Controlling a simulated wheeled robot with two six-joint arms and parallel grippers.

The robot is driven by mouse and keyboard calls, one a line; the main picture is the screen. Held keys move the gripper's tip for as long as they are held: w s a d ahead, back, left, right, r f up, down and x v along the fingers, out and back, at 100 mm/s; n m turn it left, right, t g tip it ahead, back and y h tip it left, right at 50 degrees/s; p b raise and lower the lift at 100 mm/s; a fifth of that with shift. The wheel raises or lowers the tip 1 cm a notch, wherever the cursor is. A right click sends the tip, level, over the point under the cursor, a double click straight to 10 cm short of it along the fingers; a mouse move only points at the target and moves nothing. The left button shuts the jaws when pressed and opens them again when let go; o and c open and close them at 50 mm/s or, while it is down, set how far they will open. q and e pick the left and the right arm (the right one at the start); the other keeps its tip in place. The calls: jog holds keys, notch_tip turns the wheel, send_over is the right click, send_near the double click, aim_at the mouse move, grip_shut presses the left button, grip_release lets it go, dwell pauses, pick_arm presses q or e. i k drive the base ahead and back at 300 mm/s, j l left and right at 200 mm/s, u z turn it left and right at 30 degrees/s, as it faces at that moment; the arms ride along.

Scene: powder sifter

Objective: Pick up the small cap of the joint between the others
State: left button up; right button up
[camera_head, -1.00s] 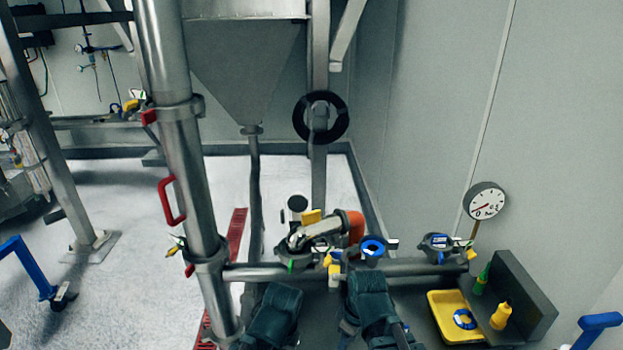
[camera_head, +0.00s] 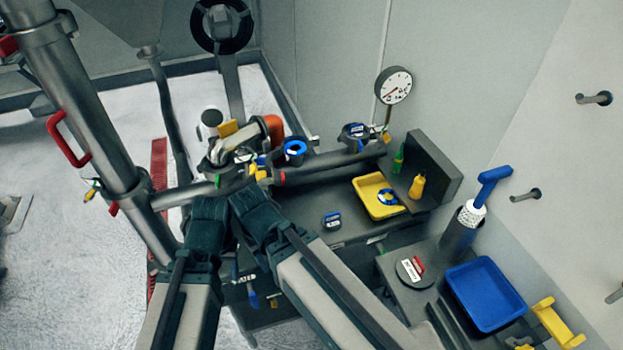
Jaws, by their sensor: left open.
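A small dark cap (camera_head: 332,221) with a white and blue label lies on the dark bench, below the horizontal pipe. The middle joint (camera_head: 295,149) on the pipe has a blue ring at its mouth and looks uncapped. The right joint (camera_head: 355,131) carries a similar dark cap; the left joint (camera_head: 232,148) is crowded by a silver part and an orange one. My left gripper (camera_head: 212,203) is open by the left joint, its fingertips hard to make out. My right gripper (camera_head: 248,199) is close beside it; its jaws are hidden. Both are left of the loose cap.
A yellow tray (camera_head: 361,199) with a blue ring sits right of the cap, near green and yellow bottles (camera_head: 417,186). A gauge (camera_head: 394,85) stands behind. A blue tray (camera_head: 487,292) is at lower right. The bench around the cap is clear.

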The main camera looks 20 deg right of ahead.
aim_at(330, 221)
jog(key=j+z, duration=0.1)
jog(key=z, duration=0.35)
jog(key=i+j+z, duration=0.1)
jog(key=z, duration=0.3)
jog(key=j+z, duration=0.15)
jog(key=z, duration=0.3)
jog(key=j+z, duration=0.15)
jog(key=z, duration=0.3)
